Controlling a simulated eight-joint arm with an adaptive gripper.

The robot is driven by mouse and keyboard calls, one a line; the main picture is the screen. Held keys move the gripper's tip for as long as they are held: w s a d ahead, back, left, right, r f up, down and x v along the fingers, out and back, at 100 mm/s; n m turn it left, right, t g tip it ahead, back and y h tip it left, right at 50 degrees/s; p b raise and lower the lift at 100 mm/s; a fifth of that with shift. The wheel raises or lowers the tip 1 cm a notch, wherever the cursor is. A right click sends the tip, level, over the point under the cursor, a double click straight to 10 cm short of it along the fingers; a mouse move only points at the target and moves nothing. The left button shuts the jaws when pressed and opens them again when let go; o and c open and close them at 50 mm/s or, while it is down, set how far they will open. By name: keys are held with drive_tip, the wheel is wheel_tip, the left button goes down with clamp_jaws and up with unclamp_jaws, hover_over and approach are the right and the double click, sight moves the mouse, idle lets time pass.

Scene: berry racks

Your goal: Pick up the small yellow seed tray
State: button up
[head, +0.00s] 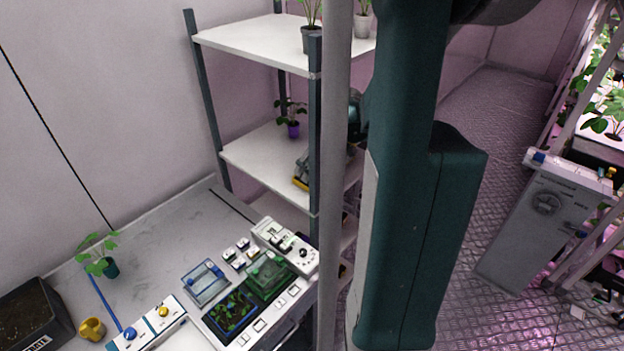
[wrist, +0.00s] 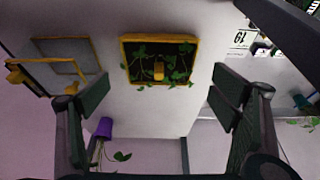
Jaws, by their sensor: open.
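A small yellow seed tray (wrist: 158,38) with dark soil and green seedlings shows in the upper middle of the wrist view. It lies on a white shelf, between the lines of my fingers and beyond their tips. My gripper (wrist: 163,92) is open, one finger at the left and one at the right, with nothing between the pads. In the head view a bit of yellow (head: 299,184) shows on the middle shelf, beside grey gripper parts (head: 304,163); a post and my arm hide much of that spot.
In the wrist view, a yellow-framed item (wrist: 84,45) lies left of the tray and a purple pot (wrist: 104,128) with a plant is near the left finger. White labelled items (wrist: 243,38) are at upper right. Rack posts (head: 315,120) stand close to my arm.

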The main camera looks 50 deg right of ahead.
drive_tip(key=shift+x, duration=2.45)
drive_tip(key=shift+w+d, duration=0.1)
drive_tip(key=shift+w, duration=0.05)
drive_tip(key=shift+c, duration=0.5)
drive_tip(key=c, duration=0.8)
drive_tip(key=shift+r, duration=0.25)
drive_tip(key=shift+r, duration=1.15)
drive_tip(key=s, duration=1.2)
drive_tip(key=s+b, duration=0.1)
drive_tip(key=s, duration=0.5)
drive_tip(key=shift+r, duration=0.4)
